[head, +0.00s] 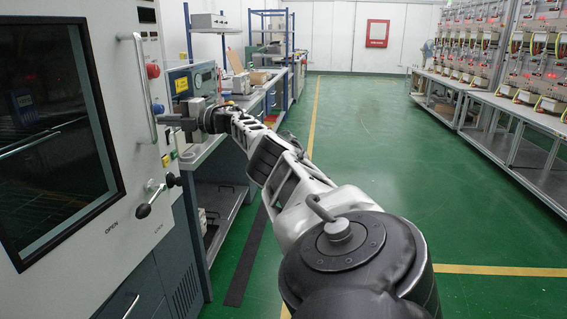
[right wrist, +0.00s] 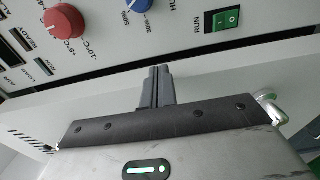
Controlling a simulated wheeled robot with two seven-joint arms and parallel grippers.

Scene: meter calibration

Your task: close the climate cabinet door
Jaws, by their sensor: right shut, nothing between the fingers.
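The climate cabinet door (head: 106,215) fills the left of the head view, a pale panel with a dark window (head: 50,110). It looks flush or nearly flush with the cabinet; I cannot tell whether a gap remains. A vertical bar handle (head: 144,90) and a lever latch with a black knob (head: 155,196) are on the front, near the words OPEN and LOCK. My right gripper (head: 165,121) is shut and empty, just right of the bar handle. In the right wrist view its closed fingers (right wrist: 155,85) point at the cabinet front; contact cannot be told. My left gripper is not in view.
The control panel in the right wrist view has a red knob (right wrist: 64,21), a blue knob (right wrist: 137,4) and a green RUN switch (right wrist: 222,19). A workbench (head: 205,150) stands beyond the cabinet. Meter racks (head: 500,60) line the right. The green floor (head: 370,140) between is clear.

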